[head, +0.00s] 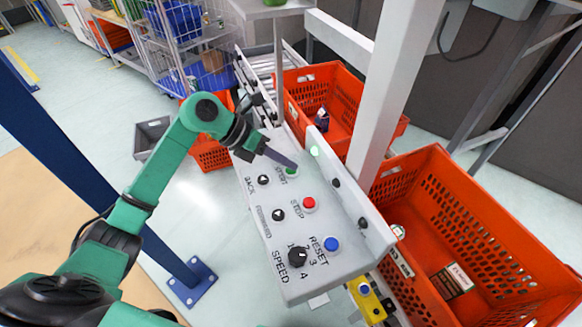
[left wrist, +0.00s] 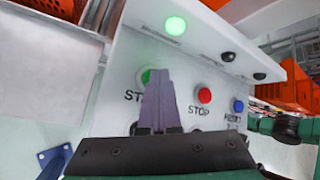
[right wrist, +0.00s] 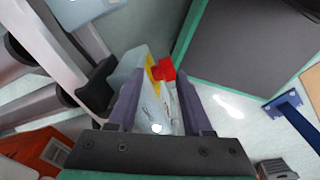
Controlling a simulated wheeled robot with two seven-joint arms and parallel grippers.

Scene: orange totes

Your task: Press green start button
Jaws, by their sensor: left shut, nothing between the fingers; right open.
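The green start button (head: 291,171) is on the white control panel (head: 262,215), beside the START label. My left gripper (head: 294,164) is shut and empty, with its fingertips at the start button in the head view. In the left wrist view the closed fingers (left wrist: 158,78) cover most of the green button (left wrist: 146,75); whether they touch it I cannot tell. A green lamp (head: 314,151) is lit on the panel's raised edge, and it also shows in the left wrist view (left wrist: 175,26). My right gripper (right wrist: 153,95) is open.
A red stop button (head: 309,204), a blue reset button (head: 332,244) and a black speed knob (head: 298,257) sit lower on the panel. Orange totes (head: 480,235) stand to the right. A white post (head: 393,85) rises behind the panel.

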